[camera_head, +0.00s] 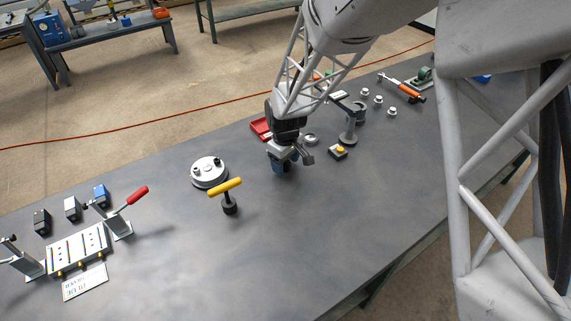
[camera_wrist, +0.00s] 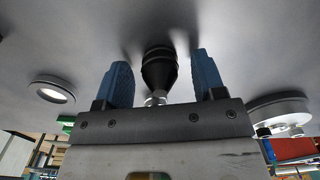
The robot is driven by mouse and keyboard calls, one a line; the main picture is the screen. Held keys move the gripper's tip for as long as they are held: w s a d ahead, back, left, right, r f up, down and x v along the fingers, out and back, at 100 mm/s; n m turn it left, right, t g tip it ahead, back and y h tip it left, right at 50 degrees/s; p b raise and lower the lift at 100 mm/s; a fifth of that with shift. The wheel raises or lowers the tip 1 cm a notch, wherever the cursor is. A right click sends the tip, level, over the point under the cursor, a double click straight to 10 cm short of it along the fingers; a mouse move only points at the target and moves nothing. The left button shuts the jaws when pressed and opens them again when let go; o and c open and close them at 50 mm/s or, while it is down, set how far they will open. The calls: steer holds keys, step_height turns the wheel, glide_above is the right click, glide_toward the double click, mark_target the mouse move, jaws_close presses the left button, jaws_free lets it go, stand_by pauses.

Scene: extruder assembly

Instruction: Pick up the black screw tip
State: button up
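The black screw tip (camera_wrist: 160,68) shows in the wrist view as a dark, round-shouldered piece tapering towards a narrow metallic end. It lies between the two blue fingers of my gripper (camera_wrist: 161,82). Clear gaps show on both sides, so the fingers are open and apart from it. In the head view my gripper (camera_head: 284,162) is low over the middle of the grey table, and I cannot make out the screw tip there; the gripper seems to hide it.
A round white plate (camera_head: 209,173) and a yellow-handled tool (camera_head: 227,188) stand left of my gripper. A metal ring (camera_head: 311,138), a yellow-topped block (camera_head: 338,152) and a red tray (camera_head: 260,128) are close by. The table (camera_head: 330,220) in front is clear.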

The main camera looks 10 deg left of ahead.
steer(key=c, duration=1)
steer(key=shift+c, duration=0.2)
steer(key=shift+r, duration=0.15)
steer(key=shift+r, duration=0.5)
steer(key=shift+s+d+r, duration=0.1)
steer(key=shift+s+r, duration=0.05)
steer(key=shift+r, duration=0.45)
steer(key=shift+s+d+r, duration=0.1)
steer(key=shift+s+r, duration=0.05)
steer(key=shift+r, duration=0.45)
steer(key=s+d, duration=0.2)
steer(key=s, duration=0.2)
steer(key=s+d+r, duration=0.1)
steer(key=s+d, duration=0.1)
steer(key=s, duration=0.3)
steer(key=s+d, duration=0.3)
steer(key=s, duration=0.1)
steer(key=shift+s+r, duration=0.15)
steer(key=shift+s, duration=0.1)
